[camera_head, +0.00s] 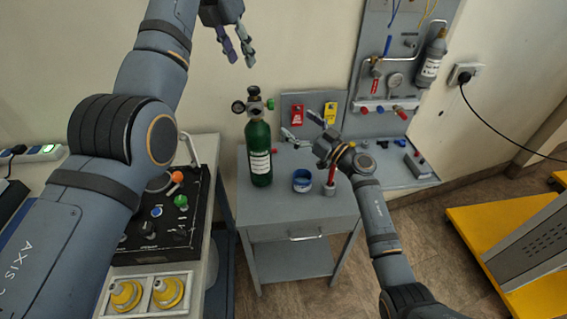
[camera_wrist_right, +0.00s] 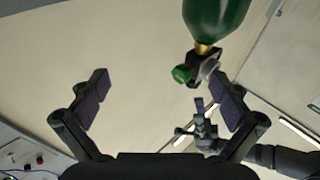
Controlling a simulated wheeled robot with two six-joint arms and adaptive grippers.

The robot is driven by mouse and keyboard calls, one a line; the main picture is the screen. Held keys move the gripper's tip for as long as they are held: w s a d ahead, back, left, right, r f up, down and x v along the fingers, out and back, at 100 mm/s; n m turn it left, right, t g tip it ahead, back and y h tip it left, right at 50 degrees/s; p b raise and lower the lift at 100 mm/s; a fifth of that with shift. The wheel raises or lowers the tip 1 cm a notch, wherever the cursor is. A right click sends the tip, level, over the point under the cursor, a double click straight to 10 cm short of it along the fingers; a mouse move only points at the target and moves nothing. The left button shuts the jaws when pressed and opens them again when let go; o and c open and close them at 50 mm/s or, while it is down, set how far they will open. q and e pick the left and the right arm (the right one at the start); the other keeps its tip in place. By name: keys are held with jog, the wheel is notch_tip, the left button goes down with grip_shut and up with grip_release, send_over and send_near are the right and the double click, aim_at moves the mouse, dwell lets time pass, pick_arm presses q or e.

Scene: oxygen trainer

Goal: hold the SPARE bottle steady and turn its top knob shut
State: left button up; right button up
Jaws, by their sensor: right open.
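A green bottle (camera_head: 259,150) with a white label stands upright on the small grey table; I cannot read the label. Its valve (camera_head: 254,104) has a round gauge on the left and a green knob (camera_head: 270,104) on the right. In the right wrist view the bottle (camera_wrist_right: 212,16) appears upside down, with its green knob (camera_wrist_right: 182,74) between and beyond the fingers. My right gripper (camera_head: 301,128) is open and empty, right of the bottle and apart from it. My left gripper (camera_head: 242,61) is open and empty, above the valve.
A blue tape roll (camera_head: 302,181) and a red item in a grey holder (camera_head: 330,186) stand right of the bottle on the table (camera_head: 277,215). Red and yellow tags (camera_head: 330,110) hang behind. A wall panel (camera_head: 375,75) with a grey bottle is at right, a black control box (camera_head: 165,225) at left.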

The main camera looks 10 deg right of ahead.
jog(key=s+a+f+g, duration=0.1)
jog(key=s+a+f, duration=0.1)
jog(key=a+f, duration=0.15)
jog(key=g, duration=0.1)
send_near(258, 150)
jog(key=w+f, duration=0.3)
jog(key=w, duration=0.1)
jog(key=shift+n+h, duration=0.4)
jog(key=x, duration=1)
jog(key=shift+w+a+f, duration=0.1)
jog(key=shift+a+f, duration=0.05)
jog(key=shift+f, duration=0.05)
